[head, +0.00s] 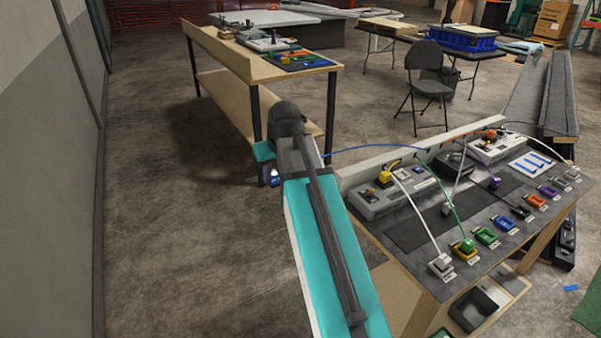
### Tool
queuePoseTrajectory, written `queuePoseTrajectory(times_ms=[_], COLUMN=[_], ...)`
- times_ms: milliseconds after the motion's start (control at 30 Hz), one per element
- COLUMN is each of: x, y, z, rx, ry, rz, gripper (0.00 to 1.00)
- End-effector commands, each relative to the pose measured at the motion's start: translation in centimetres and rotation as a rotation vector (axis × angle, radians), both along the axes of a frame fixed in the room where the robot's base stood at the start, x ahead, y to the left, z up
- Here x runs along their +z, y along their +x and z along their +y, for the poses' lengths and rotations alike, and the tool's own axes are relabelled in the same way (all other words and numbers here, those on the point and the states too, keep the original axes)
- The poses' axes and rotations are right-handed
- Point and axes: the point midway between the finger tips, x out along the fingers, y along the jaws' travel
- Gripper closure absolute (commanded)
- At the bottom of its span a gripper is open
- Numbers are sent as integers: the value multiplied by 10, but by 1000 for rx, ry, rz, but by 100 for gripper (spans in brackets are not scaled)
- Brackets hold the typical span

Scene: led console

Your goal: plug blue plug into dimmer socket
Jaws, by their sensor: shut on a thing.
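My gripper (273,176) is at the far end of my teal arm, left of the console and clear of it. It is small and mostly hidden by my wrist. A blue cable (360,149) runs from the back of the console to my wrist, and the blue plug at its end is hidden there. The console (412,236) has a grey unit (388,206) at left, a dark unit (453,165) in the middle and a light unit (471,147) at the back right. Labels are too small to read, so I cannot tell which socket is the dimmer.
White cables, a green cable (442,190) and a purple cable (473,160) arch over the console. Several coloured sockets line its front edge. A wooden workbench (222,55) stands behind my gripper. A folding chair (428,86) is further back. The floor at left is clear.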

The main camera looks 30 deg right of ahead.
Motion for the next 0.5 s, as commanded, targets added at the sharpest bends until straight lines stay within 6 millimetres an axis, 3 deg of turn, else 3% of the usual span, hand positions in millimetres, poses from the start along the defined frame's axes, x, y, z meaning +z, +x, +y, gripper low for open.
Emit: queuePoseTrajectory(times_ms=[33, 300, 500], x=[2, 11, 15], y=[3, 10, 10], z=[17, 92, 137], rx=[8, 23, 29], ry=[0, 0, 0], rz=[-1, -2, 0], gripper=[100, 100, 100])
